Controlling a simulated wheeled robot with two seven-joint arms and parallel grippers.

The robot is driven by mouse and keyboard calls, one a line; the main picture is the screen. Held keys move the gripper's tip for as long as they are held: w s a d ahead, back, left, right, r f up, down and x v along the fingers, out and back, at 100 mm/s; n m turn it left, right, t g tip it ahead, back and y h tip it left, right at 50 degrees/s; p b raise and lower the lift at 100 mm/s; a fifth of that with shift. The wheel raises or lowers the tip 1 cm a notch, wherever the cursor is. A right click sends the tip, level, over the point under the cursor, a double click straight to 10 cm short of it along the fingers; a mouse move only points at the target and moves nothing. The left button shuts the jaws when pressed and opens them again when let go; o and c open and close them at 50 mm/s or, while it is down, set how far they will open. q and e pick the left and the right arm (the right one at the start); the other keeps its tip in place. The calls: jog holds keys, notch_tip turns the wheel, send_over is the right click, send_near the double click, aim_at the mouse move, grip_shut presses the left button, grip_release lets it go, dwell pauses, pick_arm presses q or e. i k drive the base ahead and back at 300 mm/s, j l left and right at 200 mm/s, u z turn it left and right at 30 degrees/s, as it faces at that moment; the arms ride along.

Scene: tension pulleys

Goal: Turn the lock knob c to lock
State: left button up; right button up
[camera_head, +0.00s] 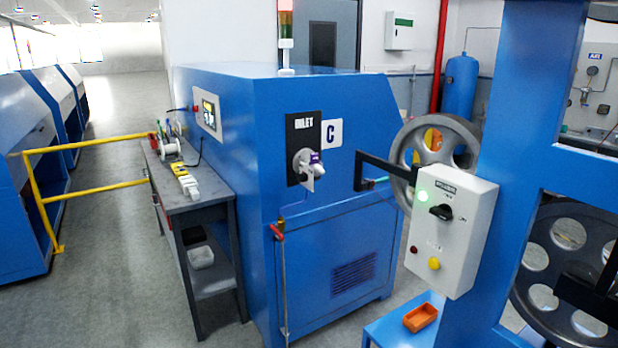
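A white round knob or fitting with a purple part (315,158) sits on a black plate (303,135) on the front of the blue machine (258,130). The fitting's exact turn position is too small to tell. Neither of my grippers shows in the head view.
A grey workbench (195,188) with small items stands left of the machine. Yellow rails (95,150) stand further left. A blue frame post (525,110) and large grey wheels (437,135) fill the right. An orange bin (420,317) is below the box. The left floor is clear.

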aim_at(303, 176)
jog(key=i+z, duration=0.1)
jog(key=z, duration=0.45)
jog(key=i+j+z, duration=0.55)
jog(key=i+j, duration=0.2)
jog(key=i+j+z, duration=0.1)
jog(key=j, duration=0.35)
jog(key=i+j, duration=0.3)
jog(key=z, duration=0.05)
